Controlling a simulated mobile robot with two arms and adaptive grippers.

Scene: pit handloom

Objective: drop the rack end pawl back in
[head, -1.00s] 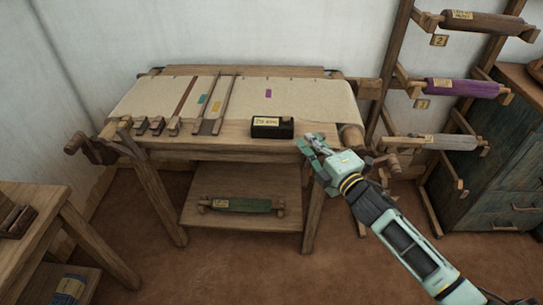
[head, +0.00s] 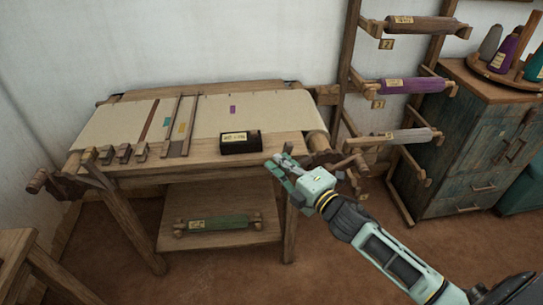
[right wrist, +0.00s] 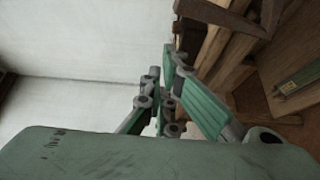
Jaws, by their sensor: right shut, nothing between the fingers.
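My right gripper (head: 276,168) is shut and empty, in front of the right front corner of the loom table (head: 190,160) in the head view. In the right wrist view its fingers (right wrist: 168,88) show pale wall and loom timber beyond them. The wooden rack (head: 345,70) stands to the right of the loom and bears several labelled rolls, among them a purple roll (head: 412,86) and a grey roll (head: 408,136). I cannot pick out the pawl for certain; the small wooden parts at the rack arms are too small to tell. My left gripper is out of view.
A black labelled box (head: 240,143) sits near the loom's front edge. A green roll (head: 218,222) lies on the lower shelf. A drawer cabinet (head: 470,150) with thread cones stands at the right. Brown floor is open in front of the loom.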

